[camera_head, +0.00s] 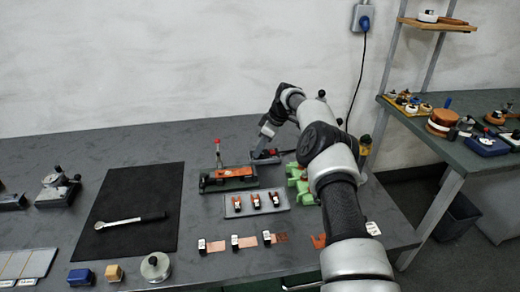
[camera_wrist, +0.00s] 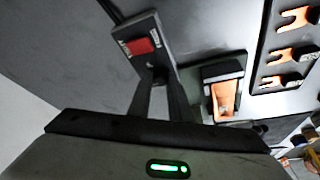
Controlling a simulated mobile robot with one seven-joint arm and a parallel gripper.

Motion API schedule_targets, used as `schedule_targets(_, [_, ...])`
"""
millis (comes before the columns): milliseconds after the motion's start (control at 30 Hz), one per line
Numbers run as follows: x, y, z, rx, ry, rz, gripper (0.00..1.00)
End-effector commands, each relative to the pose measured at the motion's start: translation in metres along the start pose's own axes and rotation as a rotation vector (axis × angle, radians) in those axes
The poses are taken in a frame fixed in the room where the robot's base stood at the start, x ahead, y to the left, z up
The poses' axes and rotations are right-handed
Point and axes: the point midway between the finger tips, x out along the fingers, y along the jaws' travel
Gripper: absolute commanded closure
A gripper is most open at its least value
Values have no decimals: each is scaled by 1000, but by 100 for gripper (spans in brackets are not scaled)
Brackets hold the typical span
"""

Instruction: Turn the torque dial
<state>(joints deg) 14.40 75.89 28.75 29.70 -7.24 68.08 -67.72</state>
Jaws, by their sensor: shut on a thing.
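A dark grey box with a red switch (camera_wrist: 140,46) and small white labels lies under my gripper in the wrist view. In the head view the same box (camera_head: 262,160) sits at the back of the bench, partly behind my arm. My gripper (camera_wrist: 158,78) is shut at the box's near end, on a small dark knob that looks like the torque dial. The fingertips hide most of this knob. In the head view my gripper (camera_head: 266,138) reaches down to the box, and its tips are too small to tell apart.
A dark fixture with an orange part (camera_head: 228,176) and red-topped lever stands left of the box. A grey tray (camera_head: 232,212) of orange pieces is in front, and green blocks (camera_head: 297,180) are to the right. A wrench (camera_head: 130,221) lies on a black mat (camera_head: 150,190).

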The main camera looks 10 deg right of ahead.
Motion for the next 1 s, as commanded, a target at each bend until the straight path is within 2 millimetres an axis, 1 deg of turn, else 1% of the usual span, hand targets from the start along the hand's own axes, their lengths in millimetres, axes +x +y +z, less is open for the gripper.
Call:
schedule_targets(33, [0,0,0,0,-2,-1,100])
schedule_targets(67, [0,0,0,0,-2,-1,79])
schedule_targets(100, [0,0,0,0,-2,-1,72])
schedule_targets(167, [0,0,0,0,-1,0,63])
schedule_targets(433, [0,0,0,0,-1,0,63])
schedule_targets(567, [-8,1,0,1,0,2,63])
schedule_targets(667, [-23,1,0,0,0,2,63])
schedule_targets(767, [-46,1,0,1,1,4,63])
schedule_targets(1000, [-106,1,0,1,0,4,63])
